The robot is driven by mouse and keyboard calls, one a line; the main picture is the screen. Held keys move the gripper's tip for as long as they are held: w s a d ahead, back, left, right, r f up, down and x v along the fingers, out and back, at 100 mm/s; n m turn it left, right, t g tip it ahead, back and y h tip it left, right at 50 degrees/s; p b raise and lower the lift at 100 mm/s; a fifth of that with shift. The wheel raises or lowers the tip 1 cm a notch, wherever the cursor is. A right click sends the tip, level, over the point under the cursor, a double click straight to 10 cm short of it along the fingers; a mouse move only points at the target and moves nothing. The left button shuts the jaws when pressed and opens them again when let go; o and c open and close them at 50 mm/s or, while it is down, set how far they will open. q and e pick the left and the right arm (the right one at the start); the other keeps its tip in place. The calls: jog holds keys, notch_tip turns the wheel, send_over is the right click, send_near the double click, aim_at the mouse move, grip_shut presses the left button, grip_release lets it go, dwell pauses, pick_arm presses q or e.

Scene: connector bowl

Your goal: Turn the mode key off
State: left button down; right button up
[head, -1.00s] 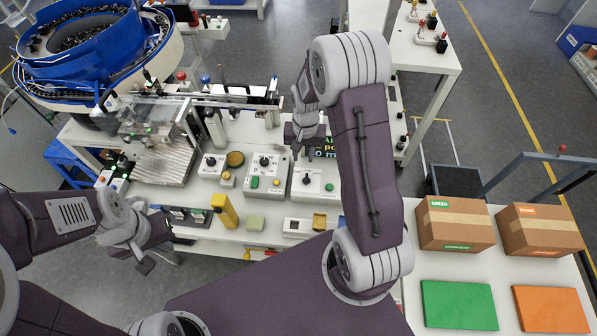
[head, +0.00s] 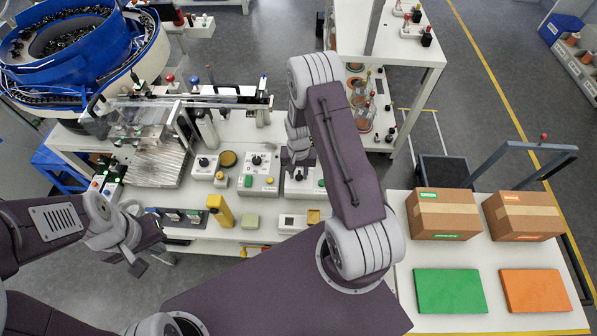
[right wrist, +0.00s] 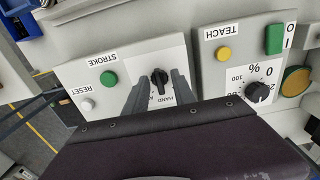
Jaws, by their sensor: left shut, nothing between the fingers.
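The mode key (right wrist: 158,80) is a small black handle on a white plate. In the right wrist view its handle runs roughly up and down the picture. "HAND" and part of another word show below it; the rest of the plate's lettering is hidden. My right gripper (right wrist: 158,86) is open, with a finger on either side of the key in the picture; I cannot tell whether they touch it. In the head view my right gripper (head: 297,168) is over the right-hand control box (head: 300,190) and hides the key. My left gripper (head: 142,262) is shut and empty at the table's front left.
Beside the key are the green STROKE button (right wrist: 108,78) and white RESET button (right wrist: 87,104). The neighbouring box holds the yellow TEACH button (right wrist: 223,54) and a black percent knob (right wrist: 257,92). A yellow post (head: 219,210) stands in front. Cartons (head: 442,213) are at right.

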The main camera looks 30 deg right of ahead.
grip_shut()
jog(key=shift+n, duration=0.4)
jog(key=n+b, duration=0.1)
jog(key=n, duration=0.2)
jog(key=shift+d+n, duration=0.15)
jog(key=shift+n, duration=0.15)
jog(key=shift+n+b, duration=0.4)
jog(key=shift+n, duration=1.9)
grip_release()
